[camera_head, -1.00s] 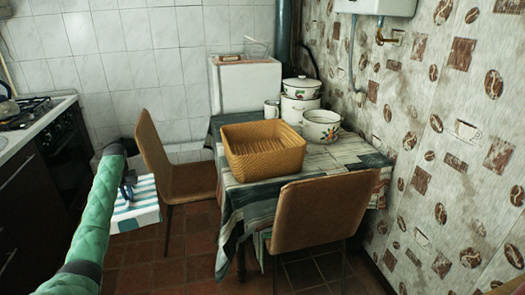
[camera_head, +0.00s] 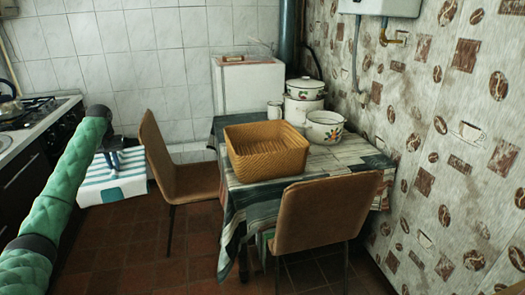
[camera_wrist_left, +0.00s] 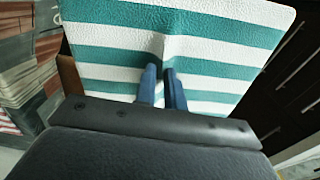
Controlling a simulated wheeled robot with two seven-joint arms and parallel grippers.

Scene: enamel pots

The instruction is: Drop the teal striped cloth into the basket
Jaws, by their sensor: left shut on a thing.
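The teal and white striped cloth (camera_head: 112,178) is at the left in the head view, held in the air left of the near-left chair. My left gripper (camera_head: 113,157) is shut on it from above. In the left wrist view the striped cloth (camera_wrist_left: 220,40) spreads out past the fingertips (camera_wrist_left: 163,75), which pinch a fold of it. The woven tan basket (camera_head: 265,150) stands on the table, to the right of the cloth and apart from it. The basket looks empty from here. My right gripper does not show.
A striped cloth covers the table (camera_head: 340,165). White enamel pots (camera_head: 323,127) and a mug stand behind the basket. One brown chair (camera_head: 180,160) stands between cloth and table; another (camera_head: 325,212) stands in front. A stove (camera_head: 25,115) is at the far left.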

